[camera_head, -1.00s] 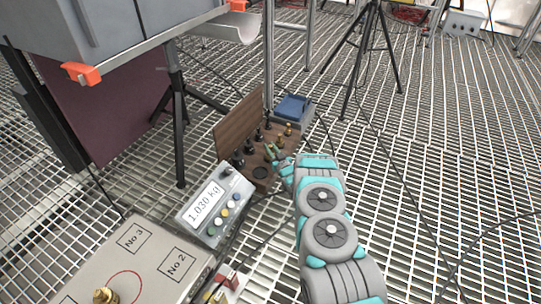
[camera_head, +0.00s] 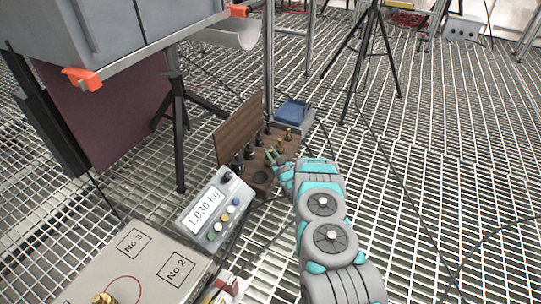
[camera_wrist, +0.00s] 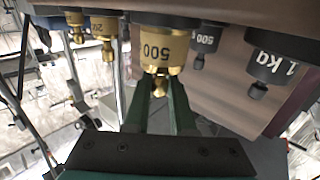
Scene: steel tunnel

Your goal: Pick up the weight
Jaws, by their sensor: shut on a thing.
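A brass weight marked 500 (camera_wrist: 158,48) shows upside down in the wrist view. My gripper (camera_wrist: 160,88) is shut on its narrow knob, with one green finger on each side. Its far end lies against or in the dark wooden box, and I cannot tell whether it is clear of its seat. In the head view my gripper (camera_head: 270,157) is at the wooden weight box (camera_head: 232,130), among the weights, and its fingers partly hide the held weight. Black weights (camera_head: 249,152) stand in a row beside it, and one marked 1 kg (camera_wrist: 270,68) shows in the wrist view.
Smaller brass weights (camera_head: 288,133) stand in the box, with an empty round recess (camera_head: 260,178) at its front. A scale display (camera_head: 204,208) reads 1.030 kg. A brass weight (camera_head: 103,299) is on the grey platform (camera_head: 150,270). A blue-lidded box (camera_head: 293,110) stands behind.

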